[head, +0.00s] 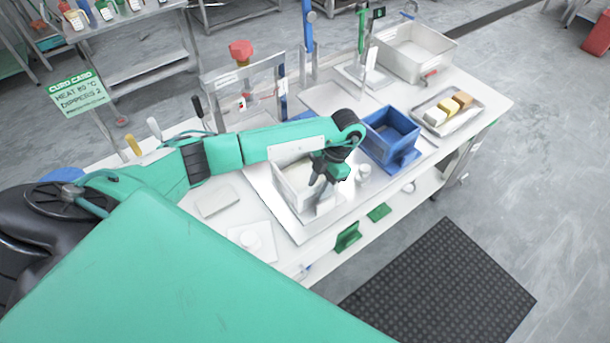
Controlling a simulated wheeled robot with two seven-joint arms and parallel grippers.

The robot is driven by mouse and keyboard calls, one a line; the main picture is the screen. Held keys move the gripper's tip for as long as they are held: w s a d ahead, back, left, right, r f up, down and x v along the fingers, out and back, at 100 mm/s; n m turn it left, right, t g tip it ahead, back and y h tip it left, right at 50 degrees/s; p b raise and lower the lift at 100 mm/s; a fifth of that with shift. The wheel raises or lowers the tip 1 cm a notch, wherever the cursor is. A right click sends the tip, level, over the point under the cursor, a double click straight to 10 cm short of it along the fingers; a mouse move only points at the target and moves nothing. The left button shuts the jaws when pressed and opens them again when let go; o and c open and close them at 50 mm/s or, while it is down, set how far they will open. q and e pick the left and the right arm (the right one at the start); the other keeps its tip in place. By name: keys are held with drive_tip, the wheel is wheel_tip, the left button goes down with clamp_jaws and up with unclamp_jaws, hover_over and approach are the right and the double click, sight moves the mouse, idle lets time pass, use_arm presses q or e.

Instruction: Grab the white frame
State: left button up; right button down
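A white open frame (287,186) with upright walls stands on a shiny metal tray at the middle of the table. My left arm reaches in from the left, over the table. My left gripper (322,180) points down at the right part of the white frame, and its dark fingers overlap the frame's far right wall. The arm and gripper hide part of the frame. The fingers are too small and dark to tell whether they touch it or how far apart they are. My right gripper is out of view.
A blue bin (391,133) stands close to the right of my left gripper. Beyond it are a tray with several blocks (447,108) and a large white bin (416,50). A clear-panelled stand (245,95) rises behind my arm. Small white cups stand near the frame.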

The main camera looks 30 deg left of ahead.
use_arm(q)
drive_tip(key=shift+f+b, duration=0.25)
drive_tip(key=shift+b, duration=0.05)
idle(0.5)
clamp_jaws()
